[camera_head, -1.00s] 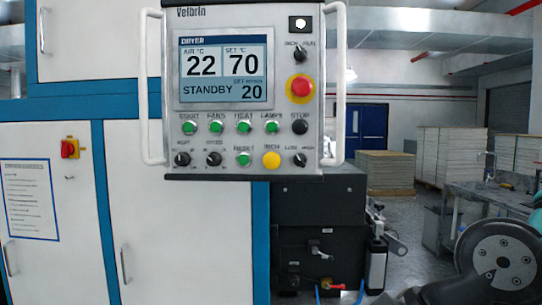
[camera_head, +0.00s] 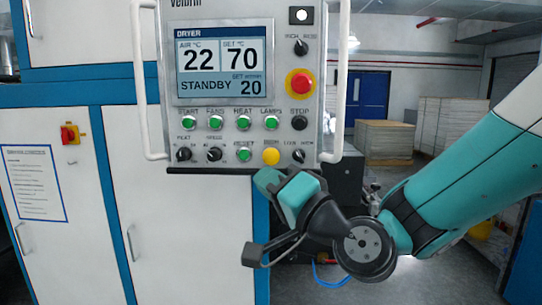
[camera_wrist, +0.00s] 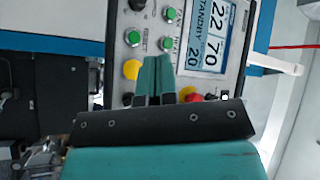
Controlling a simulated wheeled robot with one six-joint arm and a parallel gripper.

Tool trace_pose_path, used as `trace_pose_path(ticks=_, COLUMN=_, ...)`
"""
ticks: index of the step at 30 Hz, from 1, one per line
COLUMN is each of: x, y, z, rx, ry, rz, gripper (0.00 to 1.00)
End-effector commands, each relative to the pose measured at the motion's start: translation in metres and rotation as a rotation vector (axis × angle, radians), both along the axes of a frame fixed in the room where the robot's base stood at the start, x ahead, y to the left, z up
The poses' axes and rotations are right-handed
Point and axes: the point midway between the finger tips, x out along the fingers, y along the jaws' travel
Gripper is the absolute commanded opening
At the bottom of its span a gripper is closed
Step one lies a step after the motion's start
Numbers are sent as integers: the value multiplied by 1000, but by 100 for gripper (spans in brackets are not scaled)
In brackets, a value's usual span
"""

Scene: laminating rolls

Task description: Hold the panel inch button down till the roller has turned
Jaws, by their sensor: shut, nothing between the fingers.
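The grey control panel (camera_head: 225,160) faces me with its screen (camera_head: 222,70) showing STANDBY, 22, 70 and 20. The yellow inch button (camera_head: 271,156) is in its bottom row, uncovered in the head view. It also shows in the wrist view (camera_wrist: 131,70), where the panel appears turned sideways. My gripper (camera_head: 266,178) is just below the panel's lower edge in the head view. In the wrist view its teal fingers (camera_wrist: 156,64) are together and empty, just right of the yellow button. I cannot tell the fingertips' distance from the panel. No roller can be made out.
A red stop button (camera_head: 299,83) sits above the yellow one, and green buttons (camera_head: 244,123) and dark knobs (camera_head: 299,156) surround it. White handles (camera_head: 139,85) run down both panel sides. White cabinets (camera_head: 190,230) stand left; a dark machine (camera_head: 347,180) is behind my arm.

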Motion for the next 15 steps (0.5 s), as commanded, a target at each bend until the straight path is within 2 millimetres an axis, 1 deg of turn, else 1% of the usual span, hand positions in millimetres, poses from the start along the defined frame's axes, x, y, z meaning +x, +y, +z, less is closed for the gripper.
trace_pose_path(ticks=4, x=2, y=0, z=0, rx=-1, ry=0, rz=-1, gripper=0)
trace_pose_path(ticks=8, x=12, y=-1, z=0, rx=-2, ry=1, rz=-1, gripper=0)
trace_pose_path(ticks=15, x=46, y=-2, z=1, rx=-3, ry=1, rz=-2, gripper=0)
